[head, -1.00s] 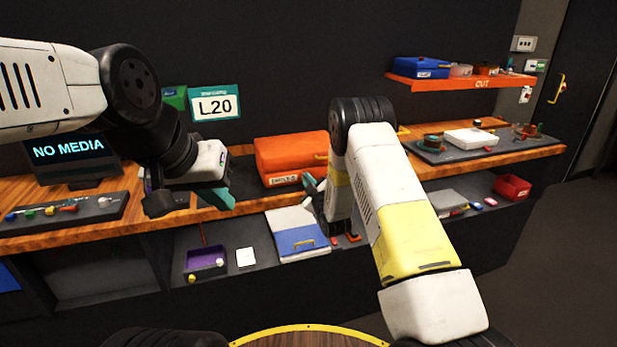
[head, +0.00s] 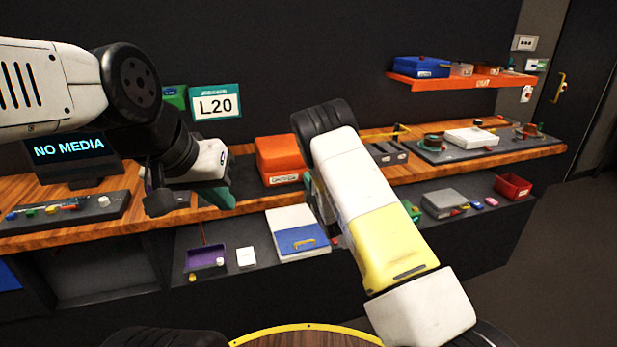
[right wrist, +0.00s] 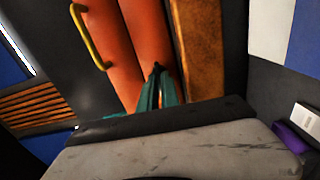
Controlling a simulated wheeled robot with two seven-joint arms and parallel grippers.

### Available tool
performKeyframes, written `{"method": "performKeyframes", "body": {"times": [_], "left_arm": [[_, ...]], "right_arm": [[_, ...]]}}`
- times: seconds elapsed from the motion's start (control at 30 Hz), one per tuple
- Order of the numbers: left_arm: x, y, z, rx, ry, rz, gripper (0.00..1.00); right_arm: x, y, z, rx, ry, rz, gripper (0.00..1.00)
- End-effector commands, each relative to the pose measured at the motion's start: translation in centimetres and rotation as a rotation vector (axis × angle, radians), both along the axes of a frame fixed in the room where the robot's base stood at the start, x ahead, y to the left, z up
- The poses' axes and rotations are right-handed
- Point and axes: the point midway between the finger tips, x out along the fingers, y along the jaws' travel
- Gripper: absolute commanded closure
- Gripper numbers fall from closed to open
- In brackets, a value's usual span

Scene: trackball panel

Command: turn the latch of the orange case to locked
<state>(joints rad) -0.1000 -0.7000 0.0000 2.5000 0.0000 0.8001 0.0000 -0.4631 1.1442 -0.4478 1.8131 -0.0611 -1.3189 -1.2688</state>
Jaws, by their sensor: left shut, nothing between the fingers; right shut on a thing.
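The orange case (head: 280,155) lies on the wooden counter, its right part hidden behind my right arm. It fills the upper middle of the right wrist view (right wrist: 150,40), with a yellow handle (right wrist: 90,38). My right gripper (head: 308,185) is at the case's front, mostly hidden by the arm. In the right wrist view its teal fingers (right wrist: 160,88) are close together against the orange front. The latch is hidden at the fingertips, so its turn cannot be read. My left gripper (head: 225,198) is shut and empty, left of the case near the counter's front edge.
A blue-and-white case (head: 298,238) and a purple tray (head: 206,259) lie on the lower shelf. A monitor (head: 72,150) and a panel of coloured knobs (head: 65,208) stand at left. An orange shelf (head: 460,83) hangs at right above a grey panel (head: 440,150).

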Motion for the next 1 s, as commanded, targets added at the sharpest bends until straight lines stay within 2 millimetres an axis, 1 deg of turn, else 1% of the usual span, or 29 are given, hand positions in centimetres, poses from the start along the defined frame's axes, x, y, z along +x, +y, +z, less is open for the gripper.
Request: {"method": "performKeyframes", "body": {"times": [0.2,0.63,0.7,0.77,1.0], "left_arm": [[0.00,0.00,0.00,0.000,0.000,0.000,1.00],[0.00,0.00,0.00,0.000,0.000,0.000,1.00],[0.00,0.00,0.00,0.000,0.000,0.000,1.00],[0.00,0.00,0.00,0.000,0.000,0.000,1.00],[0.00,0.00,0.00,0.000,0.000,0.000,1.00]], "right_arm": [[-0.05,0.05,-0.10,-0.043,-0.013,0.001,1.00],[-0.06,0.06,-0.14,-0.050,-0.014,0.001,1.00],[-0.06,0.06,-0.14,-0.050,-0.014,0.001,0.84],[-0.05,0.05,-0.14,-0.050,-0.014,0.001,0.72],[-0.08,0.00,-0.10,-0.049,-0.014,0.000,0.72]]}}
